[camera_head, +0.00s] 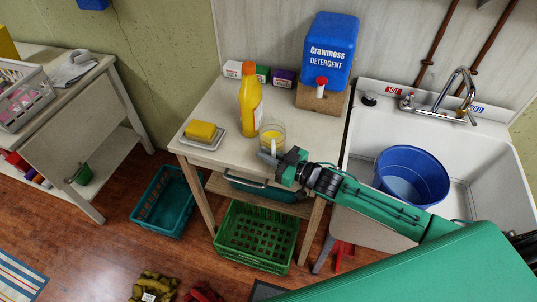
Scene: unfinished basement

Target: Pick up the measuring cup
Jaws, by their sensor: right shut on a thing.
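A clear measuring cup (272,131) with yellowish contents stands at the front right of the small table (220,107), just right of an orange bottle. My right gripper (272,156) reaches in from the right and is shut at the near side of the cup, on what looks like its pale handle. The cup looks upright. I cannot tell whether its base touches the table. My left gripper does not show.
The orange bottle (250,97) stands close behind the cup. A yellow sponge (201,130) sits on a dish to the left. A blue detergent container (328,50) stands at the back. A sink with a blue bucket (411,172) is at right. Crates are below.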

